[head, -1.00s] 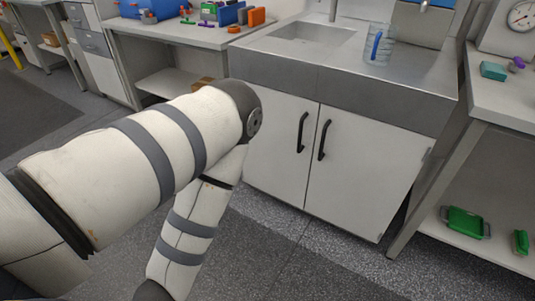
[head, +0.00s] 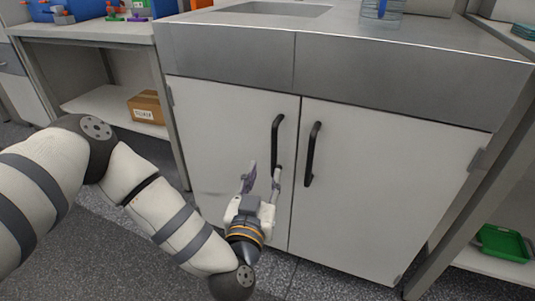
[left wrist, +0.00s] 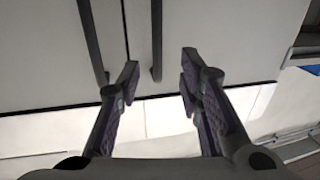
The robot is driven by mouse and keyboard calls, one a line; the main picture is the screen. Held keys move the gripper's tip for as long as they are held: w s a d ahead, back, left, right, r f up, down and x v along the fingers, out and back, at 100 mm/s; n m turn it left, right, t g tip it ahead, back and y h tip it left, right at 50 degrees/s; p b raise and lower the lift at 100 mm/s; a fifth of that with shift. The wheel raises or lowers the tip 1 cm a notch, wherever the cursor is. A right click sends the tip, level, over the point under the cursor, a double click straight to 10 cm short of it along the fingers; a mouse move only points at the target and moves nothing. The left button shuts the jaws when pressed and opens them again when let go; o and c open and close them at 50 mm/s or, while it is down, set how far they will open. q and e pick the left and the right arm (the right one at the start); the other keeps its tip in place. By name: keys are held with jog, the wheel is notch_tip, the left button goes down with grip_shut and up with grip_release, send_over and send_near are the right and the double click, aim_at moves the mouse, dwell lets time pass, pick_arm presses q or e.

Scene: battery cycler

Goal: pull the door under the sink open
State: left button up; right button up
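Two white doors are shut under the sink: a left door (head: 225,130) and a right door (head: 385,170). Each has a black upright handle near the middle seam, the left handle (head: 277,140) and the right handle (head: 312,153). My left gripper (head: 263,170) is open and empty, in front of the left door by the lower end of its handle. In the left wrist view, which looks upside down, the left handle (left wrist: 157,40) lines up between the open fingertips (left wrist: 158,70), and the right handle (left wrist: 92,40) is outside them. I cannot tell the remaining gap. My right gripper is out of view.
The steel sink (head: 400,75) stands above the doors with a clear jug (head: 380,12) on top. A bench with a cardboard box (head: 147,106) on its shelf is at left. A shelf with a green tray (head: 503,242) is at right. Floor below the doors is clear.

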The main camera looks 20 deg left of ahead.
aim_at(273, 148)
pick_arm(q)
jog(key=w+b, duration=0.1)
jog(key=w, duration=0.2)
jog(key=w+a+b, duration=0.1)
jog(key=w, duration=0.2)
jog(key=w+b, duration=0.1)
jog(key=w, duration=0.3)
jog(key=shift+a, duration=0.15)
jog(key=shift+w+a+r, duration=0.1)
jog(key=shift+w+r, duration=0.05)
jog(key=shift+w, duration=0.4)
grip_shut()
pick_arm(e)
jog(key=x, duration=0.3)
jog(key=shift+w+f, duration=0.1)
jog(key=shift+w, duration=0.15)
